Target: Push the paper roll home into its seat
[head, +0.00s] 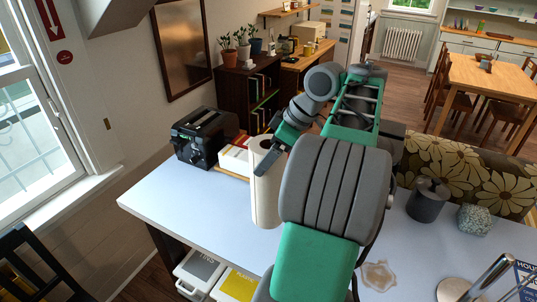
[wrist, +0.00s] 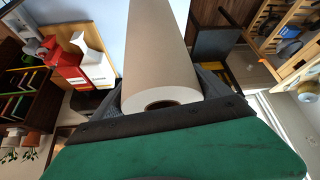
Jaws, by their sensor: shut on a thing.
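The paper roll (head: 265,200) is a tall white cylinder, upright near the left part of the pale desk (head: 190,205). My gripper (head: 270,152) is shut on its upper part. In the wrist view, the paper roll (wrist: 158,45) lies between my dark fingers (wrist: 163,88), its end with the round core hole facing the camera. Whether its lower end touches the desk is unclear. I cannot make out a seat for it; my arm hides part of the desk to the right.
A black machine (head: 200,137) and a red-and-white box (head: 235,158) stand close behind the roll. Right of my arm are a dark canister (head: 428,203), a speckled pot (head: 474,220) and a metal stand (head: 455,289). The desk left of the roll is clear.

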